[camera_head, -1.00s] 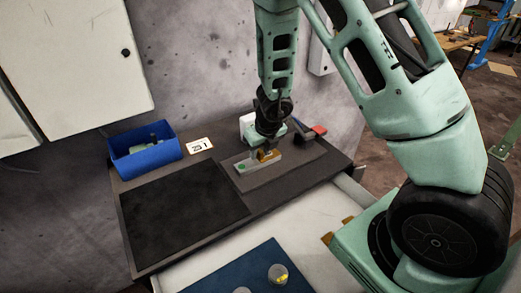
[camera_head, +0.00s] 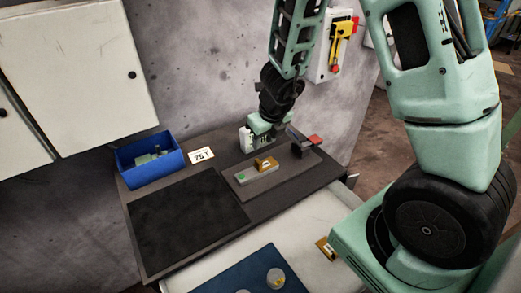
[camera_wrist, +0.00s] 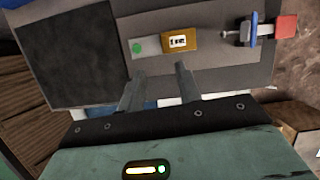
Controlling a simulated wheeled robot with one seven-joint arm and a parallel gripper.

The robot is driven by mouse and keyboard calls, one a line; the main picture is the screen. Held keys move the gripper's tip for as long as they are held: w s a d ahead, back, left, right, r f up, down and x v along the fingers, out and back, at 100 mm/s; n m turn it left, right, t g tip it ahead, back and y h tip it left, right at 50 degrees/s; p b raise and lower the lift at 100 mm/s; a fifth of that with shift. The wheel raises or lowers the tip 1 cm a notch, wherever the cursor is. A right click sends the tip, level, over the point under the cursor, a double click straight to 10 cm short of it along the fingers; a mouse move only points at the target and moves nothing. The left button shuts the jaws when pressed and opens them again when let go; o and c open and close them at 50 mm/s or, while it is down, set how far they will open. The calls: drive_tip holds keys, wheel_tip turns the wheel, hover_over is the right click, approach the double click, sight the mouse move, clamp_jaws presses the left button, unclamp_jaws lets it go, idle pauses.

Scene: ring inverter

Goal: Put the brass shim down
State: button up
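The brass shim (camera_head: 265,163), a brass-coloured piece with a white label, rests at the right part of a grey bar with a green dot (camera_head: 242,178). In the wrist view the shim (camera_wrist: 181,40) lies clear beyond the fingertips, against the bar (camera_wrist: 146,46). My gripper (camera_wrist: 158,80) has its two fingers spread with nothing held between them. In the head view my gripper (camera_head: 263,141) is behind the shim, apart from it; its fingertips are hard to make out there.
A clamp with a red handle (camera_head: 306,147) stands right of the shim. A blue bin (camera_head: 150,160) and a number card (camera_head: 201,155) are at the back left. A black mat (camera_head: 187,213) lies bare at the left.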

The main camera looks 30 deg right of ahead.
drive_tip(key=s+a+r+n+g+y, duration=0.15)
drive_tip(key=s+a+r+n, duration=0.25)
drive_tip(key=a+n, duration=0.55)
drive_tip(key=s+a+r+n+y, duration=0.3)
drive_tip(key=s+a+r+n, duration=0.2)
drive_tip(key=a+n, duration=0.45)
drive_tip(key=s+r+n+g+h, duration=0.1)
drive_tip(key=s+r+n+h, duration=0.1)
drive_tip(key=s+n, duration=0.5)
drive_tip(key=s+r+n+g+h, duration=0.1)
drive_tip(key=s+n, duration=0.7)
drive_tip(key=n, duration=0.9)
drive_tip(key=shift+r+h, duration=0.5)
drive_tip(key=shift+h, duration=0.05)
drive_tip(key=shift+s+a+f, duration=0.1)
